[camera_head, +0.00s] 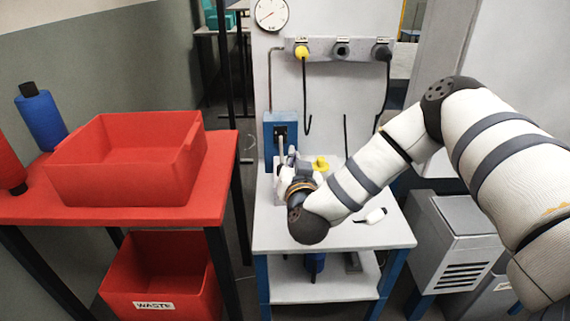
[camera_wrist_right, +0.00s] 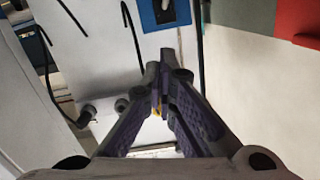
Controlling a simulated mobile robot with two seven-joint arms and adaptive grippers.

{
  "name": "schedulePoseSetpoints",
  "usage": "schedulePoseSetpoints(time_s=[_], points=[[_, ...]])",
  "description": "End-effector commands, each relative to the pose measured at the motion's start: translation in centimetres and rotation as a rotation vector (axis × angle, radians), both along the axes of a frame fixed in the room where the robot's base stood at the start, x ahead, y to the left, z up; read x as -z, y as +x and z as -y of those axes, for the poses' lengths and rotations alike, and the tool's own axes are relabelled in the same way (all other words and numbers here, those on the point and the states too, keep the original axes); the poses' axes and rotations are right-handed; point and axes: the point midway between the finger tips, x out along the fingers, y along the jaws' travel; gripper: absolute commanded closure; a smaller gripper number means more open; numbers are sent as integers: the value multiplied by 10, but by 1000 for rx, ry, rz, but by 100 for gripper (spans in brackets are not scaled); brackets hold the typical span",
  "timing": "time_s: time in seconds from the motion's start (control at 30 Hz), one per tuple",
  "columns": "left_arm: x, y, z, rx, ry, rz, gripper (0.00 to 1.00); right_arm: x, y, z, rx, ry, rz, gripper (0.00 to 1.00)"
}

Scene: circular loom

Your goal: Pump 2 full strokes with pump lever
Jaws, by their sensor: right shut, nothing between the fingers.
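The blue pump housing (camera_head: 270,137) stands at the back left of the white bench. A pale rod, which looks like the pump lever (camera_head: 282,148), comes out of its dark slot, and its lower part is hidden behind my gripper. My right gripper (camera_head: 291,154) is right in front of the housing, its fingers small and partly hidden by my wrist. In the wrist view my right gripper (camera_wrist_right: 158,78) is shut with nothing held, and its tips point toward the blue slotted plate (camera_wrist_right: 148,15). I cannot tell whether the fingers touch the lever. My left gripper is out of view.
A pressure gauge (camera_head: 271,13) is on the panel above. A rail (camera_head: 325,48) carries hoses hanging over the bench. A yellow knob (camera_head: 321,163) and a small white item (camera_head: 371,216) are on the bench top. A red bin (camera_head: 125,165) stands on the red table at left.

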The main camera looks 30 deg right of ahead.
Motion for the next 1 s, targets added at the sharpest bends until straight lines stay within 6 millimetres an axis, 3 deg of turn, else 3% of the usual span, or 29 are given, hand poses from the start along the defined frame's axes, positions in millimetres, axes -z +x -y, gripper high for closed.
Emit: schedulePoseSetpoints(time_s=[0.17, 0.23, 0.4, 0.8, 1.0], points=[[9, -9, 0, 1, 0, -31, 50, 11, 31, 17, 1, 0, -5, 100], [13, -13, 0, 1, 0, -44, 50, 26, 32, 14, -2, 0, -9, 100], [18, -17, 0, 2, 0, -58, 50, 40, 37, 12, -2, -1, -2, 100], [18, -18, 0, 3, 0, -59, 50, 42, 38, 11, -2, -1, 5, 100], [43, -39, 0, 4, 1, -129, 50, 85, 38, 11, -6, -67, 93, 100]])
